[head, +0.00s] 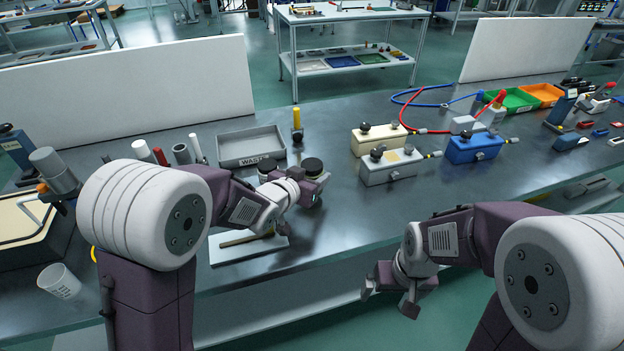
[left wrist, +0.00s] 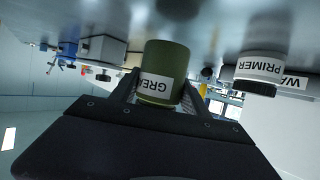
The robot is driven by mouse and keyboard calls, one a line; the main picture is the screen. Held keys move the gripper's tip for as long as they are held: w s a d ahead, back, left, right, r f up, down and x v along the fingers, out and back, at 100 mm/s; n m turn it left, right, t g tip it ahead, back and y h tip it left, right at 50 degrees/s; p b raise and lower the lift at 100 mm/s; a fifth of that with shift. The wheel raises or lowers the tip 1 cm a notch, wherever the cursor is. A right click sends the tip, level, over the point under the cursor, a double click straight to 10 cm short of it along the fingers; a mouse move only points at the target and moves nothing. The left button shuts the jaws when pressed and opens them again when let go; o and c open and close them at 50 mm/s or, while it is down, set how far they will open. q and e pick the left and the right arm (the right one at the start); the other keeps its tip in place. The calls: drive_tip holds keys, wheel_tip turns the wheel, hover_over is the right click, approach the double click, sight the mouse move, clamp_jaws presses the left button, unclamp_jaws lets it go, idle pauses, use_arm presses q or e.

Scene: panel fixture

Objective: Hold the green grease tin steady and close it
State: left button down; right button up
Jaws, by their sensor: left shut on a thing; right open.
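The green grease tin (left wrist: 165,65) stands between the fingers of my left gripper in the left wrist view, its white label partly cut off. In the head view my left gripper (head: 308,186) is shut around the tin, whose dark round top (head: 313,165) shows above the fingers. I cannot tell whether that top is a lid or the open mouth. My right gripper (head: 390,292) is open and empty, in front of the table's near edge, well away from the tin.
A primer tin with a black lid (left wrist: 258,88) stands beside it. A grey waste tray (head: 250,146) and a yellow-topped tool (head: 297,125) are behind. A white board (head: 228,251) with a brown stick lies in front. Cream, grey and blue boxes (head: 474,148) stand to the right.

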use_arm(q)
drive_tip(key=s+d+r+p, duration=0.3)
drive_tip(key=s+d+r, duration=0.4)
drive_tip(key=d+r, duration=0.1)
drive_tip(key=shift+d+r, duration=0.35)
drive_tip(key=shift+d, duration=0.4)
drive_tip(key=c, duration=1.4)
unclamp_jaws()
clamp_jaws()
drive_tip(key=shift+w, duration=0.1)
